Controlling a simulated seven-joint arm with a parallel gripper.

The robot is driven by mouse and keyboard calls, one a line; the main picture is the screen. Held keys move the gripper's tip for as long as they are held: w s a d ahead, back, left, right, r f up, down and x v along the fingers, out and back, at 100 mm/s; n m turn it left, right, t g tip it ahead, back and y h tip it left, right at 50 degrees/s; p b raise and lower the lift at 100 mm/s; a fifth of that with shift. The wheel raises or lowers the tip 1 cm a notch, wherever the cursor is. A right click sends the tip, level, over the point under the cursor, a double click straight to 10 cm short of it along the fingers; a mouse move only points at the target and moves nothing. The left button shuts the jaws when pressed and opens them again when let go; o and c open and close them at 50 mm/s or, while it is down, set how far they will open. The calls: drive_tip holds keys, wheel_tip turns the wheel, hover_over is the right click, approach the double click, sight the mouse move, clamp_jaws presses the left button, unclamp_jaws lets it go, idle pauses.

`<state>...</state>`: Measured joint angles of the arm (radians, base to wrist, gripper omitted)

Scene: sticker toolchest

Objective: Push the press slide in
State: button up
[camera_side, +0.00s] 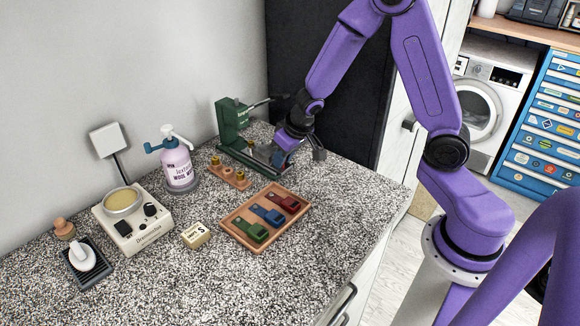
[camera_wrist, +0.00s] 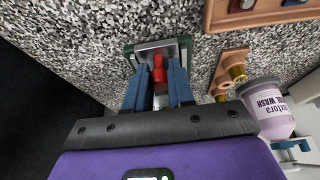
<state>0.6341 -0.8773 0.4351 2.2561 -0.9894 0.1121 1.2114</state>
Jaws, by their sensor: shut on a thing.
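The green press (camera_side: 232,120) stands at the back of the counter by the wall, with a dark lever reaching right from its top. Its base and slide are partly hidden by my gripper (camera_side: 280,156). In the wrist view, the grey slide plate (camera_wrist: 144,53) lies in the green base (camera_wrist: 128,52). A red knob (camera_wrist: 158,75) on the slide sits between the two blue fingers of my gripper (camera_wrist: 157,68). My gripper is shut on this knob. How far the slide sits in the press is hard to tell.
A wooden holder with brass pieces (camera_side: 229,173) stands close to the press. A wooden tray (camera_side: 236,237) holds red, blue and green blocks in front. A pump bottle (camera_side: 177,165) and a wax warmer (camera_side: 133,222) stand left. The counter's right part is clear.

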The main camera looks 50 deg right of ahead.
sight(270, 151)
drive_tip(key=shift+w+d, duration=0.1)
drive_tip(key=shift+w, duration=2.15)
drive_tip(key=o, duration=0.7)
drive_tip(key=shift+r, duration=2.9)
drive_tip(key=shift+w+r, duration=0.1)
drive_tip(key=shift+r, duration=0.1)
drive_tip(key=shift+r, duration=0.1)
